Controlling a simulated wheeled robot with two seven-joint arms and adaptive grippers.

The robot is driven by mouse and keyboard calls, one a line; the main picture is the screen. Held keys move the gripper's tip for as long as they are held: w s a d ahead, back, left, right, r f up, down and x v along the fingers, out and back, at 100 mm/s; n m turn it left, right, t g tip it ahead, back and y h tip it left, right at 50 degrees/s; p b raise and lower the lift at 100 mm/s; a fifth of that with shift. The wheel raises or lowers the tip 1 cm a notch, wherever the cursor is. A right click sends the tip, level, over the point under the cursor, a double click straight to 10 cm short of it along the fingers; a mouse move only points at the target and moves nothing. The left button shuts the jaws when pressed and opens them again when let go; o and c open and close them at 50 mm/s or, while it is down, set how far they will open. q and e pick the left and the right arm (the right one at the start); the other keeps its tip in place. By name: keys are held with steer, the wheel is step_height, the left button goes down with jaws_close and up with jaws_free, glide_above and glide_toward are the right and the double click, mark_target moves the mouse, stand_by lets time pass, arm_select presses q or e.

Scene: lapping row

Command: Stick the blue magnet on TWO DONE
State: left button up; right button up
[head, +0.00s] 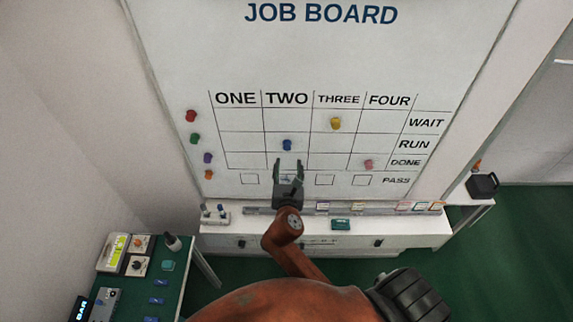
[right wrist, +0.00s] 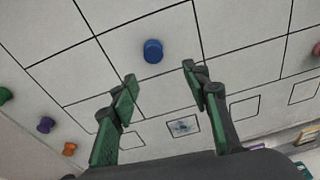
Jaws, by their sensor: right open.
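The blue magnet (head: 287,145) is a small round knob on the white job board (head: 320,60), in column TWO, row RUN. The right wrist view shows the blue magnet (right wrist: 152,50) just beyond my fingertips, apart from them. My right gripper (head: 288,163) is open and empty in front of the TWO DONE cell, partly covering it. In the right wrist view its two green-padded fingers (right wrist: 160,76) stand apart with bare board between them. No magnet shows in the visible part of TWO DONE. My left gripper is not in view.
A yellow magnet (head: 336,123) is in THREE WAIT and a pink one (head: 368,164) in FOUR DONE. Red, green, purple and orange magnets line the board's left margin. A ledge (head: 420,228) with small items runs below. A green-topped bench (head: 178,285) stands lower left.

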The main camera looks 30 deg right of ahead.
mark_target(287, 149)
steer(key=shift+n, duration=0.5)
steer(key=x, duration=0.5)
steer(key=r+p+x, duration=0.1)
steer(key=x, duration=0.2)
steer(key=shift+w+a, duration=0.2)
steer(key=shift+a, duration=0.05)
steer(key=shift+c, duration=0.2)
steer(key=c, duration=1.1)
steer(key=shift+s+a, duration=0.15)
steer(key=shift+s, duration=0.05)
jaws_close()
steer(key=shift+f+p+v, duration=0.2)
steer(key=shift+p+v, duration=0.45)
steer(key=shift+v, duration=0.6)
steer(key=shift+s, duration=0.1)
